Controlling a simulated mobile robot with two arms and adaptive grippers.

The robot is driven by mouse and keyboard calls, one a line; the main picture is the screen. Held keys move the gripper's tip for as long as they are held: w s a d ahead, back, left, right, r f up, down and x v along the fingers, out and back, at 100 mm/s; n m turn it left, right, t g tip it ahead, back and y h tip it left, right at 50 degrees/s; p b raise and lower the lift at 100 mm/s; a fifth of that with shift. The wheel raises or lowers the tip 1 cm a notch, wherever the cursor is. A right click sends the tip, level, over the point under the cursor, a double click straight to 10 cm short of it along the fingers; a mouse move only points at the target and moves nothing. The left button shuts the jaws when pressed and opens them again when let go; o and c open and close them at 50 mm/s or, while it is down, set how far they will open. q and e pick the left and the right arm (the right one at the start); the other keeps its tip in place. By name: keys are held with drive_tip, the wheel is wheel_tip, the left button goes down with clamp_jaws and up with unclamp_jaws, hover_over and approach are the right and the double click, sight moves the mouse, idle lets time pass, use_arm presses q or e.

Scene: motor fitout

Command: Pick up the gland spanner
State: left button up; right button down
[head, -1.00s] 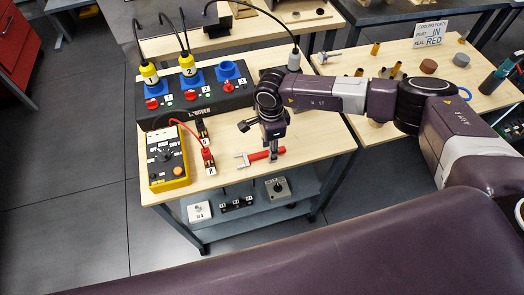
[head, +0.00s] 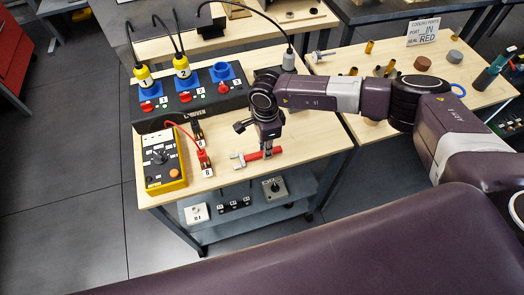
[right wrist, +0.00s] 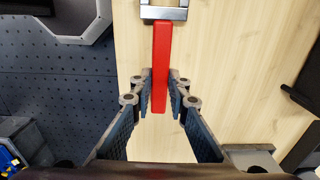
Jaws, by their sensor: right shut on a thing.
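The gland spanner has a red handle and a grey metal head, and it lies at the front right of the near bench. In the head view the gland spanner (head: 252,156) has its head to the left. My right gripper (head: 268,152) is at the handle from above. In the right wrist view the red handle (right wrist: 161,60) runs down between the two fingers of the right gripper (right wrist: 160,92), which are shut on it. The spanner's head is cut off at that view's top edge. My left gripper is not in view.
A yellow meter (head: 165,160) and a red plug marked 8 (head: 204,160) are left of the spanner. The black socket box (head: 190,103) with blue sockets stands behind. A lower shelf (head: 240,213) holds small boxes. The bench's front edge is close to the spanner.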

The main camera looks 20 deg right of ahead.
wheel_tip(320, 180, up, 20)
drive_tip(key=b, duration=0.6)
drive_tip(key=c, duration=2.4)
unclamp_jaws()
clamp_jaws()
